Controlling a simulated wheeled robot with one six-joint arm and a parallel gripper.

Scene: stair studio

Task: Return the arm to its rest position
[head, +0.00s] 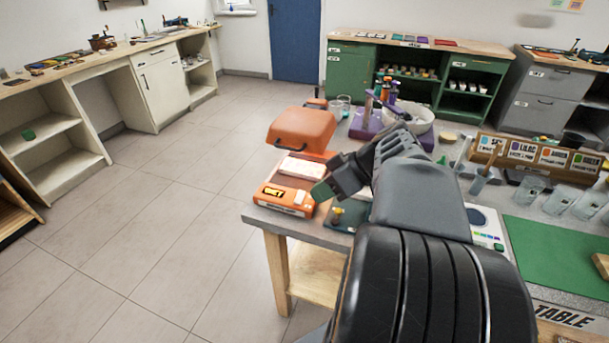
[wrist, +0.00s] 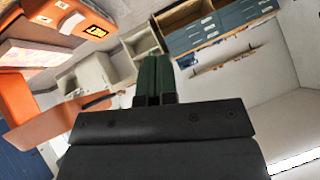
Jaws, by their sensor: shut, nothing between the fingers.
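My arm reaches out over the near left part of the grey worktable (head: 258,214) in the head view. My gripper (head: 322,190) is at its end, above the table and beside the orange box marked WET (head: 283,199). In the wrist view my gripper (wrist: 153,75) has its two green fingertips together with nothing between them. The orange box also shows in the wrist view (wrist: 85,25), at the upper left. My arm hides part of the table behind it.
A purple rack (head: 368,124), a white bowl (head: 415,115), a labelled tube rack (head: 540,155), glass beakers (head: 555,199) and a green mat (head: 560,255) crowd the table. Open tiled floor (head: 150,230) lies to the left. White counters (head: 160,85) and green cabinets (head: 350,70) line the walls.

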